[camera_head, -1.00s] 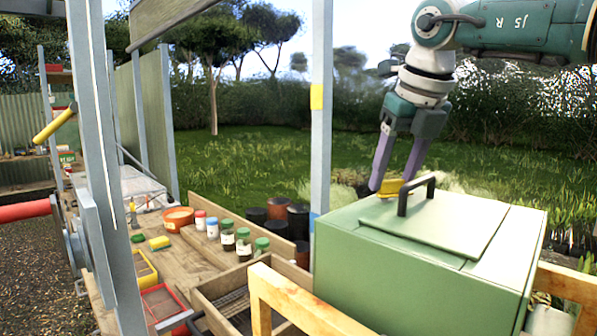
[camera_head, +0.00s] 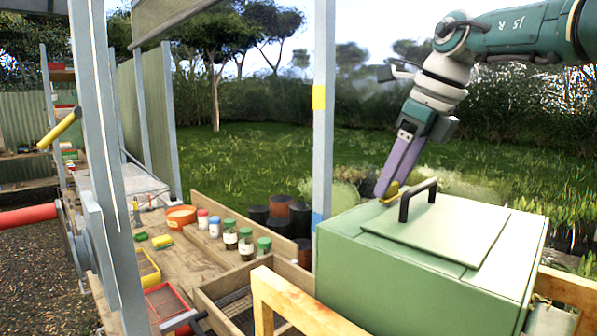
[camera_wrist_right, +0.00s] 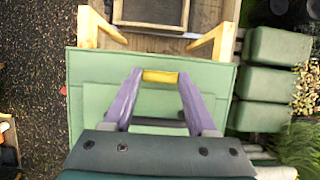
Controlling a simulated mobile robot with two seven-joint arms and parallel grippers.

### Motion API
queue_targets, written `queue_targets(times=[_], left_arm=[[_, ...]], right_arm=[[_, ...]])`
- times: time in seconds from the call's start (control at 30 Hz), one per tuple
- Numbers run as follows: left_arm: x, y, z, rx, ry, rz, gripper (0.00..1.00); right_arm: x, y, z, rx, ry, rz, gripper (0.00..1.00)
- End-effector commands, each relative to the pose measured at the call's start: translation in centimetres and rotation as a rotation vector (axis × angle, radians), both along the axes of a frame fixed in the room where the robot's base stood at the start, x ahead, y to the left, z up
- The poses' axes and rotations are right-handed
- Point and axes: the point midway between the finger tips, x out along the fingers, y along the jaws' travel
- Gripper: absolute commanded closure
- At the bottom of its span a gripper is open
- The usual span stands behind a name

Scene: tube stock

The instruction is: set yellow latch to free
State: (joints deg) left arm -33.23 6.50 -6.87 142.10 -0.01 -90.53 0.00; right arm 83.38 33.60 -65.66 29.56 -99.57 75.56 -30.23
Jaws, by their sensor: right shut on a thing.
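The yellow latch (camera_head: 390,190) is at the far edge of the green box (camera_head: 400,275), just left of the black lid handle (camera_head: 417,197). My right gripper (camera_head: 385,189) reaches down to it from above. Its purple fingers close on the latch. In the right wrist view the latch (camera_wrist_right: 160,77) spans between the two fingertips (camera_wrist_right: 160,76), above the green lid. The far side of the box, behind the latch, is hidden in the head view. My left gripper is not in view.
A grey post (camera_head: 322,150) stands left of the box. Several jars (camera_head: 230,235) and an orange bowl (camera_head: 181,217) stand on the bench at left. A lawn lies behind.

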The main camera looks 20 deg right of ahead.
Motion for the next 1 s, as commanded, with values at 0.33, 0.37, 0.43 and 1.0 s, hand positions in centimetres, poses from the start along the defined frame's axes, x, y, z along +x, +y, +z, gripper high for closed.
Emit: queue_targets(times=[0.33,0.37,0.43,1.0], left_arm=[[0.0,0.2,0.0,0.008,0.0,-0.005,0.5],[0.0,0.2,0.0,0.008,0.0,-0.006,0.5],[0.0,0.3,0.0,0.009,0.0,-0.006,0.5],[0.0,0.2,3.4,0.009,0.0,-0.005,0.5]], right_arm=[[0.0,0.1,0.1,-0.002,-0.001,0.007,0.98],[0.0,0.1,0.1,-0.002,-0.001,0.007,0.39],[0.0,0.1,0.1,-0.001,-0.001,0.006,0.31],[-1.1,-0.5,3.4,-0.004,0.001,0.005,0.3]])
